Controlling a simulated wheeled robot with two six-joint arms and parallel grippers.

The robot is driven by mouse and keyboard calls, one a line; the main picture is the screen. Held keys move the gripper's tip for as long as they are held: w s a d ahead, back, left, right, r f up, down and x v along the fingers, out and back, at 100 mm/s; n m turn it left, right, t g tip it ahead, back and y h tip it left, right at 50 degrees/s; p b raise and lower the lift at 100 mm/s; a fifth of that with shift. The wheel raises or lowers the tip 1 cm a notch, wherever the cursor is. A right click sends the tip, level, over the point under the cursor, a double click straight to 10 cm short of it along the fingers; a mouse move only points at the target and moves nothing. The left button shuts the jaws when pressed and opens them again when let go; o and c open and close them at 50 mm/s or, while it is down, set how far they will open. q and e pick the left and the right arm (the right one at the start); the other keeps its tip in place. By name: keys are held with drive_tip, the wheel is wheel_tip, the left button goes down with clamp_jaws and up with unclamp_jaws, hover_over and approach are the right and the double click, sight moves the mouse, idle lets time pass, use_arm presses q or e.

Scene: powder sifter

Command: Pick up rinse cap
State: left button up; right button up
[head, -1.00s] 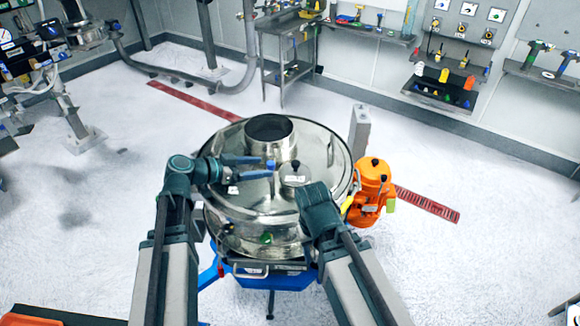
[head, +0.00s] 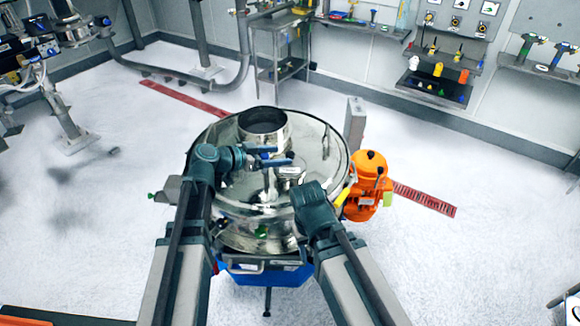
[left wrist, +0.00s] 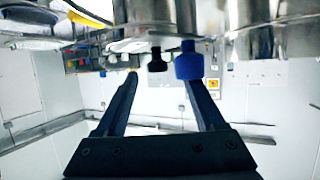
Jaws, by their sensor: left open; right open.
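The silver sifter (head: 230,215) stands in the middle of the head view. A small silver port (head: 289,173) is on its lid. In the left wrist view, a black knob (left wrist: 157,62) and a blue knob (left wrist: 188,64) show beyond my fingers on metal cylinders. I cannot tell for sure which one is the rinse cap. My left gripper (head: 281,156) is open over the lid, beside the port; it also shows in the left wrist view (left wrist: 160,80). The blue knob overlaps one fingertip there; contact is unclear. My right gripper (head: 309,192) is open, low at the lid's front right.
A wide open inlet (head: 264,121) rises from the lid behind my left gripper. An orange motor (head: 369,182) sits at the sifter's right, and a grey post (head: 355,125) stands behind it. Wall shelves (head: 436,90) with tools are far back. The floor around is mostly clear.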

sight(290, 153)
use_arm(q)
drive_tip(key=b+x, duration=0.1)
drive_tip(key=x, duration=0.3)
drive_tip(key=shift+d+f+b, duration=0.15)
drive_tip(key=shift+b, duration=0.2)
drive_tip(key=shift+w+d+f, duration=0.1)
drive_tip(key=shift+w+d, duration=0.1)
drive_tip(key=shift+d, duration=0.2)
drive_tip(key=shift+c, duration=0.3)
clamp_jaws()
